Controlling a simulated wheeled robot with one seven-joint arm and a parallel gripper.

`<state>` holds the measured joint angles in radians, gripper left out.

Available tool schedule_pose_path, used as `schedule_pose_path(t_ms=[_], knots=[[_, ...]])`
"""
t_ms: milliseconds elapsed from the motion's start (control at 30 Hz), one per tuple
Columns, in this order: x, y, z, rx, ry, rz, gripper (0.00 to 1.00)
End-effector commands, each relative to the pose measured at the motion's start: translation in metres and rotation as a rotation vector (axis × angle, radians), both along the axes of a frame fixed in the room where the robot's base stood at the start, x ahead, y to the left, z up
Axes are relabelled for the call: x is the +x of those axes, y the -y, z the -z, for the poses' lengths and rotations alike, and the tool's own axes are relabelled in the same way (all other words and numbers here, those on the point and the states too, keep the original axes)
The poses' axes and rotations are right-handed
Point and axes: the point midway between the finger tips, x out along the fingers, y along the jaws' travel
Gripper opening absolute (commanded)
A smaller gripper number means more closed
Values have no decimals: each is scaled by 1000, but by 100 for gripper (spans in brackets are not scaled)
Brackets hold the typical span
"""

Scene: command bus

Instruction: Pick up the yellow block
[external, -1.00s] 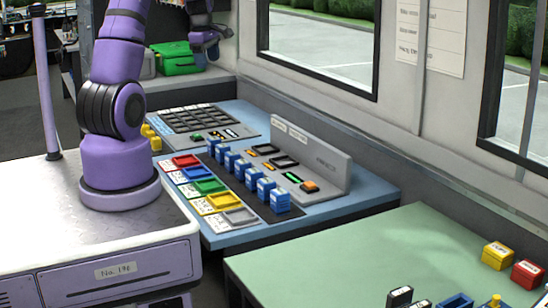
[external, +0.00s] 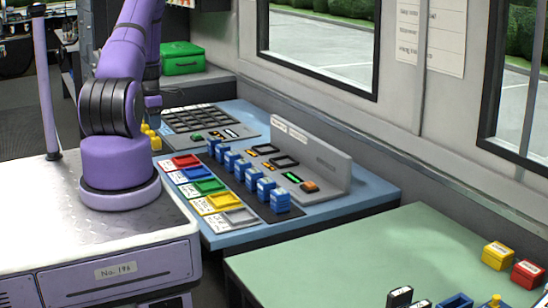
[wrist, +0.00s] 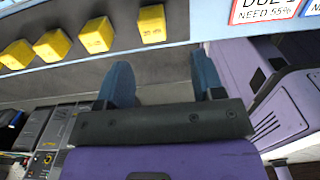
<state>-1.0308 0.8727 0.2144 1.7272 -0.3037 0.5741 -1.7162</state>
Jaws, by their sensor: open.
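In the external view, yellow blocks (external: 152,138) show partly behind my arm. My gripper (wrist: 160,64) is open and empty, its two dark blue fingers apart. The right-end block lies beyond the fingertips, apart from them. In the external view my gripper is hidden behind my arm.
The blue table (external: 352,202) carries a black grid (external: 205,118), coloured trays such as the red one (external: 185,162), a row of blue stacks (external: 266,187) and a grey upright console (external: 325,165). A green table (external: 330,250) holds another yellow block (external: 497,255) and a red one (external: 527,272).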

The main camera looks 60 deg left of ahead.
Motion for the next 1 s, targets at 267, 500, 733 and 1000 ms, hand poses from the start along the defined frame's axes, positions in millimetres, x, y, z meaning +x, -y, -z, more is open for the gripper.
schedule_pose_path(t_ms=[267, 500, 733, 1000], knots=[[1, 0, 35, 0, 1, 0, 62], [5, -4, 54, -2, 0, 2, 62], [8, -7, 83, -2, 0, 1, 62], [9, -8, 87, 0, 1, 2, 59]])
